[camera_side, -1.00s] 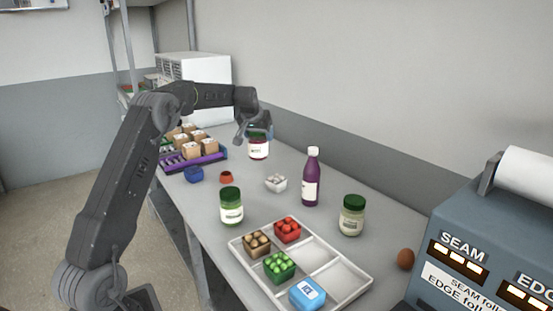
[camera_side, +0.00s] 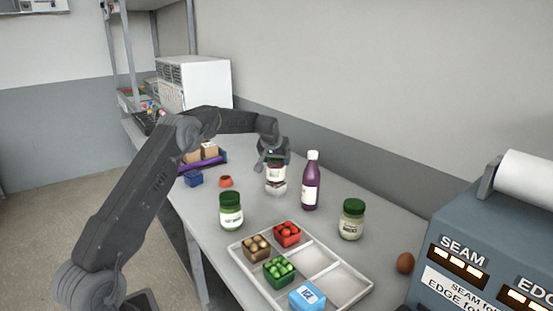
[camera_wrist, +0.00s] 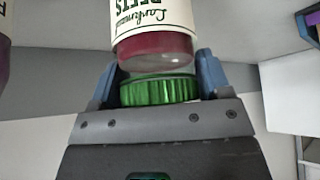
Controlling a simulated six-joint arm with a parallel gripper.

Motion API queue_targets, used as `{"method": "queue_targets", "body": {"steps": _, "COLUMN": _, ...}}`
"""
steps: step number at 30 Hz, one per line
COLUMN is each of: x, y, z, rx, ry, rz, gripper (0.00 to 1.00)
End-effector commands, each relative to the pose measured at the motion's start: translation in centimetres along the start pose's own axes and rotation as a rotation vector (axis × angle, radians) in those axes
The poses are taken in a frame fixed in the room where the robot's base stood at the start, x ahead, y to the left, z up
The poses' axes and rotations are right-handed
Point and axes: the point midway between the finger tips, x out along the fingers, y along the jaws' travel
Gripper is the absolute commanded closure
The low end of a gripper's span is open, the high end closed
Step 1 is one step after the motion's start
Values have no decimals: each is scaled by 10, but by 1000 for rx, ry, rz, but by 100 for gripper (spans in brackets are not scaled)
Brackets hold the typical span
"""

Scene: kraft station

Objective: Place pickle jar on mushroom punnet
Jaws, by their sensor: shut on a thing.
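My gripper (camera_side: 272,156) is shut on a jar (camera_side: 275,174) with dark red contents, a white label reading BEETS and a green lid. In the wrist view the jar (camera_wrist: 155,45) has its lid between the blue fingers of my gripper (camera_wrist: 158,78). A jar with green contents (camera_side: 231,212) and a jar with pale contents (camera_side: 352,220) stand nearer the camera.
A purple bottle (camera_side: 311,182) stands close right of the held jar. A white tray (camera_side: 318,258) holds several small punnets and a blue box.

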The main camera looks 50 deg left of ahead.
Motion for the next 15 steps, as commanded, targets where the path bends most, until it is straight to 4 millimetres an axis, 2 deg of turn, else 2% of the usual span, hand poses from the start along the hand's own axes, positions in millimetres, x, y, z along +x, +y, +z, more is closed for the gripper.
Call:
{"method": "queue_targets", "body": {"steps": 5, "x": 1, "y": 0, "z": 0, "rx": -1, "ry": 4, "rz": 1, "gripper": 69}}
{"method": "queue_targets", "body": {"steps": 6, "x": 3, "y": 0, "z": 2, "rx": 0, "ry": -1, "rz": 0, "gripper": 28}}
{"method": "queue_targets", "body": {"steps": 13, "x": 2, "y": 0, "z": 2, "rx": 0, "ry": 0, "rz": 0, "gripper": 6}}
{"method": "queue_targets", "body": {"steps": 15, "x": 2, "y": 0, "z": 2, "rx": 0, "ry": 0, "rz": 0, "gripper": 3}}
